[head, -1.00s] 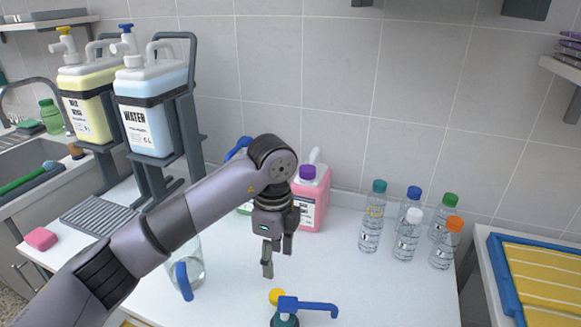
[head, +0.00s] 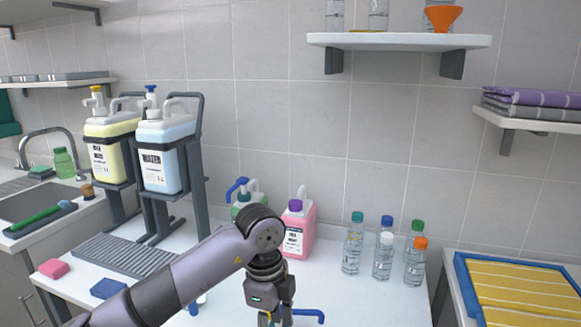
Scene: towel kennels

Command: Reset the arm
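My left arm comes in from the lower left, and its gripper (head: 275,317) points down at the bottom edge of the head view. Its two fingers look apart, but their tips are close to or past the frame edge. A blue pump lever (head: 310,315) shows just right of the fingers, low in the view; I cannot tell whether the gripper touches it. My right gripper is not in view.
A pink jug (head: 299,232) stands behind the gripper. Several clear bottles (head: 352,248) stand to the right. Two dispenser jugs (head: 165,155) stand on racks at left. A blue-rimmed tray (head: 464,290) holds yellow cloth. A shelf (head: 400,40) hangs above.

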